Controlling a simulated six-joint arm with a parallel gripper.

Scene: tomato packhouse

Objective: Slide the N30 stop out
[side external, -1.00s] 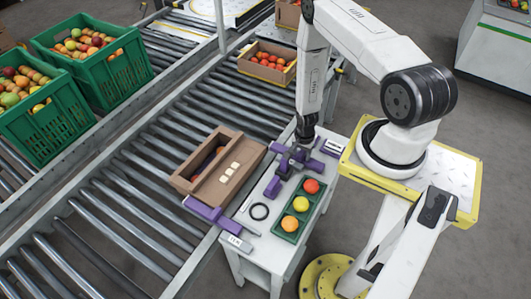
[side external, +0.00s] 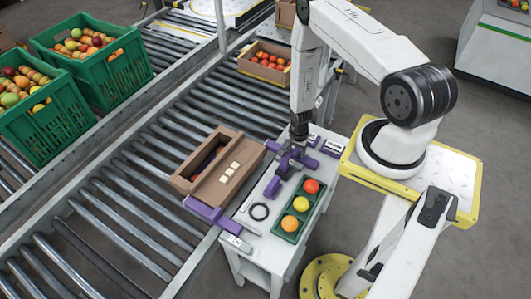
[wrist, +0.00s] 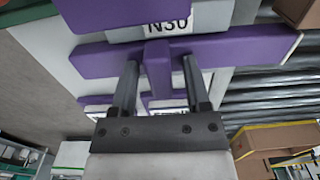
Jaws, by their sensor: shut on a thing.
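The N30 label (wrist: 168,24) is on a grey block at the top of the wrist view. Below it, a purple stop (wrist: 230,50) spans the view as a long bar with a short upright grip in the middle. My gripper (wrist: 160,62) has one finger on each side of this grip and is shut on it. In the side view my gripper (side external: 298,146) points down at the purple stop (side external: 273,187) on the white bench. The wrist partly hides the stop there, and the N30 label cannot be read in that view.
Another purple piece (side external: 330,150) lies right of my gripper. A brown box (side external: 183,186) and another purple stop (side external: 205,211) are at the roller conveyor (side external: 120,235).

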